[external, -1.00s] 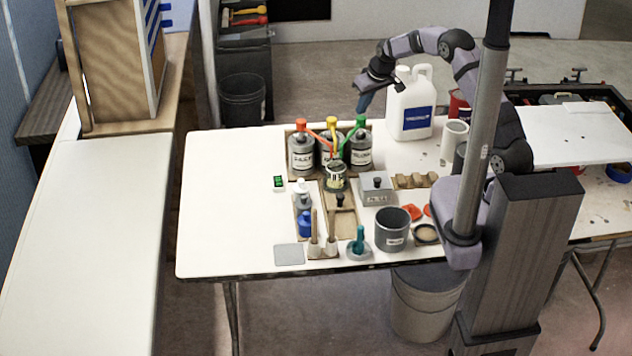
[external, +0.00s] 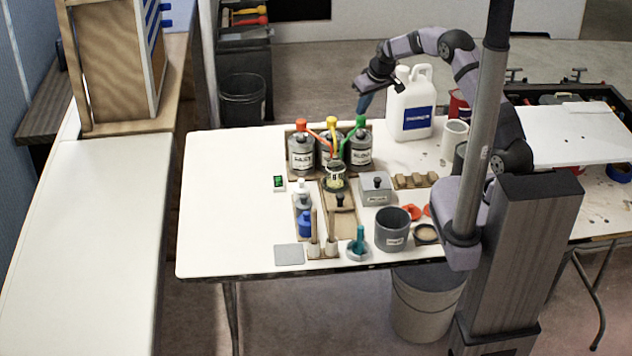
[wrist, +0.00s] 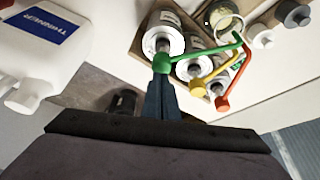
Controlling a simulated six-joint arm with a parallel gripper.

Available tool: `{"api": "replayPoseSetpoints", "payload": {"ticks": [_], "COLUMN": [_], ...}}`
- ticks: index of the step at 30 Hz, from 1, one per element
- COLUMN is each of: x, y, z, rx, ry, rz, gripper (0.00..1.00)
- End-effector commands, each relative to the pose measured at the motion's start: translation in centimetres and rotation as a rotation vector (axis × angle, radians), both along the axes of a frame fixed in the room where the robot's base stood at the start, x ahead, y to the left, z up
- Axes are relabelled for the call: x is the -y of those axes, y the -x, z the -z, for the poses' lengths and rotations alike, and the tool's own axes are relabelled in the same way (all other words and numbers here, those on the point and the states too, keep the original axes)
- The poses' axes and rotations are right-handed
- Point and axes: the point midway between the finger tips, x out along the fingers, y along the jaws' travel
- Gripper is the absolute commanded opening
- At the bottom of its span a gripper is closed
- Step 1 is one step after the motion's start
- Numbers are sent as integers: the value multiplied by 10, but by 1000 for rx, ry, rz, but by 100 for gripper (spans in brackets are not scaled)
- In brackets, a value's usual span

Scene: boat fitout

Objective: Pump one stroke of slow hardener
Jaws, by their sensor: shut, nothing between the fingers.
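Three grey pump cans stand in a wooden rack at the back of the table: one with a red pump head (external: 300,125), one with a yellow pump head (external: 331,123) and one with a green pump head (external: 360,122). Their labels are too small to read surely. My gripper (external: 363,104) is shut and empty, pointing down just above the green head. In the wrist view the shut fingertips (wrist: 160,88) are at the green head (wrist: 162,64); I cannot tell whether they touch. A small open cup (external: 335,178) stands in front of the cans, with the spouts reaching toward it.
A white thinner jug (external: 410,105) stands right of my gripper, close by. A grey box (external: 376,189), a dark pot (external: 392,229), brushes and small bottles stand in front of the rack. A small green display (external: 279,183) lies left. The table's left part is clear.

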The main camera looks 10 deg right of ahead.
Motion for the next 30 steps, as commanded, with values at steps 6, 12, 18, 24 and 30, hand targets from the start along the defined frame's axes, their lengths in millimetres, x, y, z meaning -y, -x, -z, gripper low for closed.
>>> {"api": "replayPoseSetpoints", "payload": {"ticks": [6, 12, 18, 24, 30], "x": [0, 0, 0, 0, 1], "y": [0, 0, 1, 1, 1], "z": [8, 15, 22, 29, 36], "rx": [-1, -1, -3, -3, -5], "ry": [0, 0, 1, 2, 2], "rz": [0, 0, 0, 0, 0], "gripper": [0, 0, 0, 0, 0]}}
